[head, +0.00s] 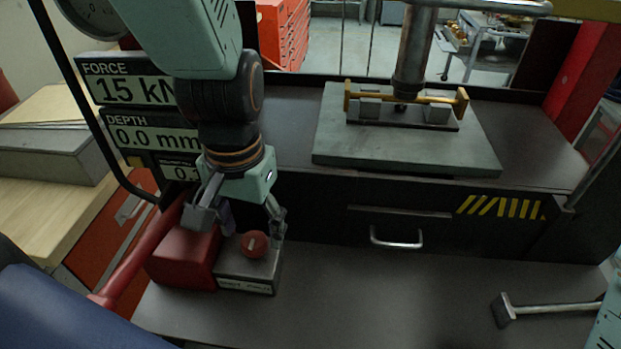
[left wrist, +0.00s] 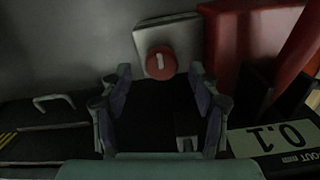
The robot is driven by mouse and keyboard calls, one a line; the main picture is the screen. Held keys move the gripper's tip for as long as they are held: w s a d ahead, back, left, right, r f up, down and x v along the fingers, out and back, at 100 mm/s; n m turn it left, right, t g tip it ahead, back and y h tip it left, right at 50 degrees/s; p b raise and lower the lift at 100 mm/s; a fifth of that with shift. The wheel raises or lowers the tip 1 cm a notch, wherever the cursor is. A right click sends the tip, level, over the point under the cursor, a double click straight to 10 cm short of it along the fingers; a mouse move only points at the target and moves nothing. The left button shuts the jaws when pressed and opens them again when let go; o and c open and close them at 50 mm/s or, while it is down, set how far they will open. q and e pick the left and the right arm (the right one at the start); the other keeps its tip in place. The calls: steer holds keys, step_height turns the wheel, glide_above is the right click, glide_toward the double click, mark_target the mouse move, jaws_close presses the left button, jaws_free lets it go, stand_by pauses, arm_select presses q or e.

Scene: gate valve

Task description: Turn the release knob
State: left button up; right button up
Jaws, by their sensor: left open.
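The release knob is a round red knob (head: 254,244) with a pale mark across it. It sits on a small grey box (head: 248,272) with a label on its front, beside a red block. My left gripper (head: 238,214) points down above the knob, its fingers apart and empty. In the left wrist view the knob (left wrist: 161,63) shows ahead between the open fingertips (left wrist: 159,80), and I see no contact.
The red block (head: 187,258) and a red lever (head: 145,255) stand left of the knob. Display panels (head: 130,110) are behind my left arm. A press plate (head: 400,140) with a yellow-handled part (head: 410,97) is at the back. The middle of the bench front is clear.

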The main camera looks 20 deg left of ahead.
mark_target(254, 245)
arm_select(q)
steer(key=shift+w+f, duration=0.2)
steer(key=shift+f, duration=1.15)
steer(key=shift+s+a+r, duration=0.15)
steer(key=shift+s, duration=0.3)
steer(key=shift+w, duration=0.55)
steer(key=c, duration=0.6)
steer(key=shift+s, duration=0.3)
steer(key=c, duration=0.4)
steer(key=shift+c, duration=0.9)
